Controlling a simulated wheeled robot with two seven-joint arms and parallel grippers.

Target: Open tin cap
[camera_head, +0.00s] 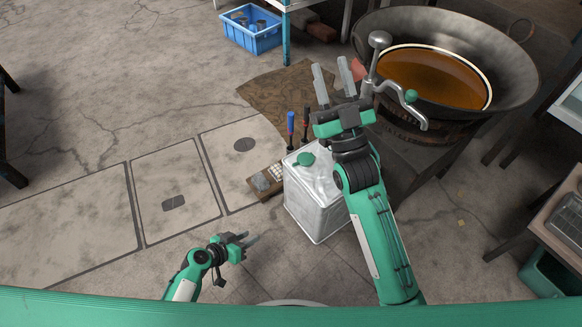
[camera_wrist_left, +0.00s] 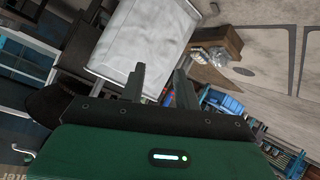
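A silver rectangular tin (camera_head: 318,205) stands upright on the floor in the middle of the head view. Its round green cap (camera_head: 306,159) sits on the top face, towards the far left corner. My left gripper (camera_head: 250,238) is low, to the left of the tin and apart from it. In the left wrist view its fingers (camera_wrist_left: 160,70) are parted and empty, with the tin (camera_wrist_left: 135,40) beyond them; the cap does not show there. My right gripper (camera_head: 330,64) is open and empty, past the tin beside the wok; its arm passes over the tin's right side.
A large wok (camera_head: 510,75) of brown liquid stands at the upper right, with a metal crank-like handle (camera_head: 385,70) at its left edge. Tools with blue and dark handles (camera_head: 291,125) stand behind the tin. A blue crate (camera_head: 252,38) is at the back.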

